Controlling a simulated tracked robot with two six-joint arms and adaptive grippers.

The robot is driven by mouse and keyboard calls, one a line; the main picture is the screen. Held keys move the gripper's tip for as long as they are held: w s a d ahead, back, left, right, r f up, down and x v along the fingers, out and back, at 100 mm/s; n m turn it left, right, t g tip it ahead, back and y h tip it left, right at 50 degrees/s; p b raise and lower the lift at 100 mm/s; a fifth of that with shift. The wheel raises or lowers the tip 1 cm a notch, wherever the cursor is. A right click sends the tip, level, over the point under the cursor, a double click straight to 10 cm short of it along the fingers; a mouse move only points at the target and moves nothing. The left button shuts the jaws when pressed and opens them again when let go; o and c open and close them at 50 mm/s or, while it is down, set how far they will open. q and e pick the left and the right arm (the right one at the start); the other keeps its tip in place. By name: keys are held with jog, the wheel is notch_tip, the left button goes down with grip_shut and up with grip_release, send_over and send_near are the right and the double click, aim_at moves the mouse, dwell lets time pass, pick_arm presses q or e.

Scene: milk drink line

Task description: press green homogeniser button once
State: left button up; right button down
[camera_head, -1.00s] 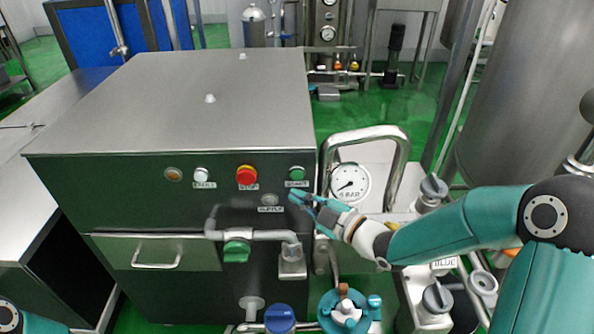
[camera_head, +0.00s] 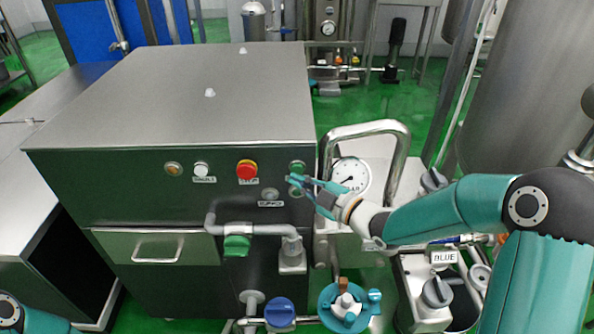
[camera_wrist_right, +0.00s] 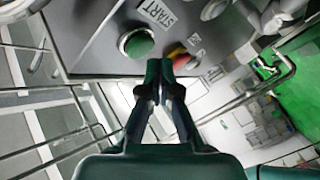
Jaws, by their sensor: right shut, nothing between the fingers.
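The green START button (camera_head: 298,167) sits at the right end of the steel cabinet's dark front panel (camera_head: 110,172). In the right wrist view the round green button (camera_wrist_right: 137,43) shows beside its START label (camera_wrist_right: 158,13). My right gripper (camera_head: 292,180) is shut and empty, with its fingertips just below the button in the head view. In the right wrist view the shut fingertips (camera_wrist_right: 158,68) are close to the button's lower right edge. I cannot tell whether they touch the panel. My left gripper is out of view; only part of my left arm shows at the lower left.
A red button (camera_head: 247,170), a white button (camera_head: 201,169) and an amber lamp (camera_head: 173,168) line the panel to the left. A bent steel pipe (camera_head: 392,133) and a pressure gauge (camera_head: 350,175) stand right of the gripper. A horizontal pipe with a green valve handle (camera_head: 237,245) runs below.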

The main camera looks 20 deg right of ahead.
jog(key=shift+w, duration=0.15)
dwell(0.8)
jog(key=shift+w+d+r+b, duration=0.1)
jog(key=shift+w+b, duration=0.15)
jog(key=shift+b, duration=0.1)
jog(key=shift+w+d, duration=0.1)
jog(key=shift+w, duration=0.3)
dwell(0.6)
jog(key=shift+s+b, duration=0.15)
jog(key=shift+b, duration=0.25)
jog(key=shift+s+a+b, duration=0.25)
jog(key=shift+s+b, duration=0.25)
jog(key=shift+s, duration=0.15)
